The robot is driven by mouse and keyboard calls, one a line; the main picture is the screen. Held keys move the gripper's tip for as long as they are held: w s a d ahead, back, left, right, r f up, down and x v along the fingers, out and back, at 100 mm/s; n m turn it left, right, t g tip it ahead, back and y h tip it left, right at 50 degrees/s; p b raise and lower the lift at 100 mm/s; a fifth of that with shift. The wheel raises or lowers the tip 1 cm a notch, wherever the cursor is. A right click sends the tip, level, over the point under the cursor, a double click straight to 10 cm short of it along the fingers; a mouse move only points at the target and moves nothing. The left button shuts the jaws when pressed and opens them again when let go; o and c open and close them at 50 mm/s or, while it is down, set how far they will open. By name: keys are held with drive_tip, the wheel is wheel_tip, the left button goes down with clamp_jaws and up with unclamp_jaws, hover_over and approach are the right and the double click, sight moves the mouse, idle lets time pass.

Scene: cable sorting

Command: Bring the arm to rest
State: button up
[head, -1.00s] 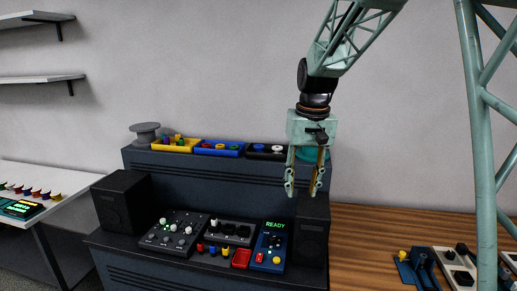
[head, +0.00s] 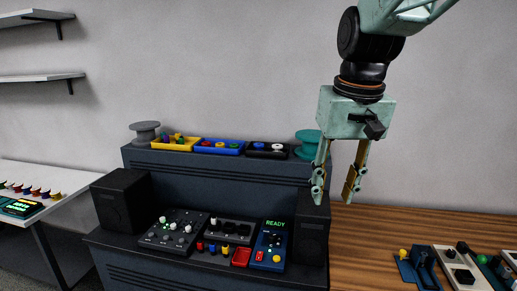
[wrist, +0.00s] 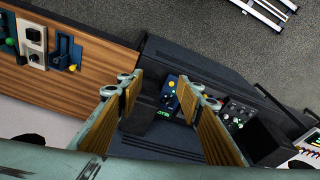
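My gripper (head: 335,192) hangs in the air, pointing down, in the head view. It is in front of the right end of the dark console (head: 215,174), near the right speaker (head: 315,232). Its two fingers are apart and nothing shows between them. In the wrist view my gripper (wrist: 157,92) is also open, with its fingers spread at either side above the console. No object is held.
Yellow (head: 175,144), blue (head: 220,147) and black (head: 267,150) trays and grey (head: 146,132) and teal (head: 308,143) spools sit on the upper shelf. A panel reading READY (head: 270,245) is below. The wooden bench (head: 365,235) holds devices at right.

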drive_tip(key=s+d+f, duration=0.1)
drive_tip(key=s+d, duration=0.1)
drive_tip(key=s, duration=1.2)
drive_tip(key=s+d+f+t+b, duration=0.1)
drive_tip(key=s+f, duration=0.1)
drive_tip(key=s, duration=1.3)
drive_tip(key=shift+d+m+t, duration=0.3)
drive_tip(key=shift+d, duration=0.1)
